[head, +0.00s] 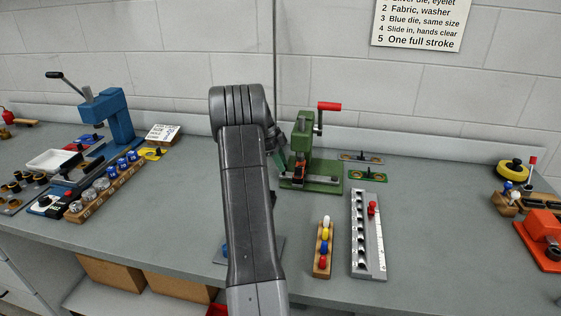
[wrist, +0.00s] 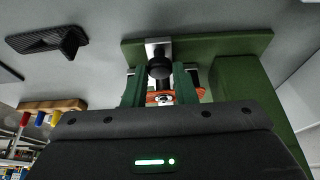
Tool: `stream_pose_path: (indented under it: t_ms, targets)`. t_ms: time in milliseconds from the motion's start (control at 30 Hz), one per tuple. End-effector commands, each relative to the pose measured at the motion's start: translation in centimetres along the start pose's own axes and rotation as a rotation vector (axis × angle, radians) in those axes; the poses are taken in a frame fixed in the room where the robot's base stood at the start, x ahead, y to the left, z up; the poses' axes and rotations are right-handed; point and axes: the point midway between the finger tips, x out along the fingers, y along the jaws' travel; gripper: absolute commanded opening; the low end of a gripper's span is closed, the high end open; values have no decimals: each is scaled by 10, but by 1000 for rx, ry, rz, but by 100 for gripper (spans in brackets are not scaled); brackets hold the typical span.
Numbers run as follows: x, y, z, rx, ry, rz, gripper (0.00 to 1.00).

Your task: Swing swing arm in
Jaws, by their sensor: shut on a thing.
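The exact contact is hidden. My arm hides part of the welder's left side in the head view.
Right of my arm are a wooden peg block (head: 322,262) with coloured pegs and a grey slotted rail (head: 368,250). Small plates (head: 366,174) lie right of the welder. A blue press (head: 108,120) stands at the left. The bench between rail and orange tool (head: 542,236) is clear.

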Motion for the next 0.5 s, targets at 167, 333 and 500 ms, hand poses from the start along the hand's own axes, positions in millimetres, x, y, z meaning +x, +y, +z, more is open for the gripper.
stream_pose_path:
  t_ms: [167,333,500]
  targets:
    - [-1,-3,-1,9,-1,-4,0]
    - [-2,-3,-1,10,-1,-6,0]
    - [-2,-4,-1,10,-1,-7,30]
